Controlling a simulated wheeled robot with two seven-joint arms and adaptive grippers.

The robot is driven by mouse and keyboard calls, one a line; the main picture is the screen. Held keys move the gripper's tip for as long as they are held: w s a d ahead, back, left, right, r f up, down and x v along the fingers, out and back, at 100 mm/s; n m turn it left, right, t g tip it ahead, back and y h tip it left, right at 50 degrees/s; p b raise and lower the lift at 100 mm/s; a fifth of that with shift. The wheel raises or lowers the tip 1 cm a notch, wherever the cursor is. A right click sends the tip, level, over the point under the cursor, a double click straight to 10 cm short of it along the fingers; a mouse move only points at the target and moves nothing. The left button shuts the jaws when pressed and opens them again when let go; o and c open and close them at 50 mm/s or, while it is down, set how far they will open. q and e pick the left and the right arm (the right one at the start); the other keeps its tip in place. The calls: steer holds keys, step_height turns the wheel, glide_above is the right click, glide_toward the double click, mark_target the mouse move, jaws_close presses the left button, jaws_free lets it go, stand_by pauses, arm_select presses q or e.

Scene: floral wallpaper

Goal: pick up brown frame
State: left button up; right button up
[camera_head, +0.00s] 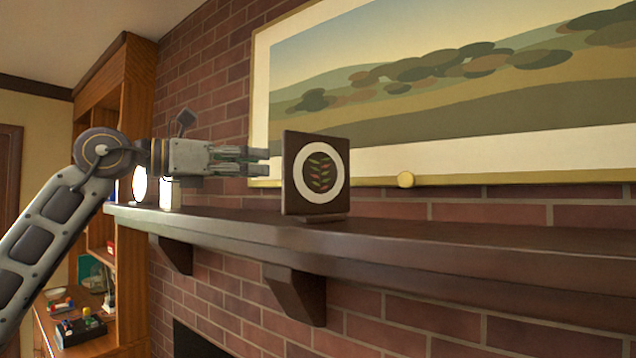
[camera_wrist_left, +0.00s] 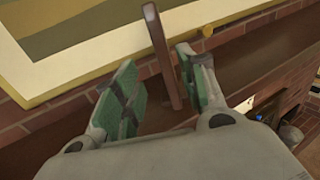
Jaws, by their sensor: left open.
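The brown frame (camera_head: 293,173) stands upright on the dark wooden mantel shelf (camera_head: 420,240). Its face has a white ring around a dark oval with red and green leaf shapes. My left gripper (camera_head: 268,161) is level with the frame, just left of it, pointing at its edge. In the left wrist view the frame (camera_wrist_left: 160,50) shows edge-on, between the two open green-padded fingers (camera_wrist_left: 160,88) and reaching beyond their tips. I cannot tell whether either finger touches it. My right gripper is not in view.
A large landscape painting (camera_head: 420,140) hangs on the brick wall behind the shelf. A round gold object (camera_head: 405,180) is at its lower edge. A white object (camera_head: 170,194) stands at the shelf's left end. The shelf right of the frame is clear.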

mark_target(282, 164)
arm_select(q)
steer(key=p+x, duration=0.2)
steer(key=x, duration=0.5)
steer(key=shift+d+r, duration=0.1)
steer(key=shift+d, duration=0.15)
steer(key=shift+w+d, duration=0.35)
steer(key=shift+d, duration=0.1)
steer(key=shift+s+p+x, duration=0.25)
steer(key=shift+p+x, duration=0.7)
steer(key=shift+x, duration=0.5)
steer(key=shift+f+p+x, duration=0.15)
steer(key=shift+p+x, duration=0.05)
steer(key=shift+x, duration=0.45)
steer(key=shift+f+p+x, duration=0.15)
steer(key=shift+x, duration=0.45)
jaws_close()
steer(key=shift+s, duration=0.1)
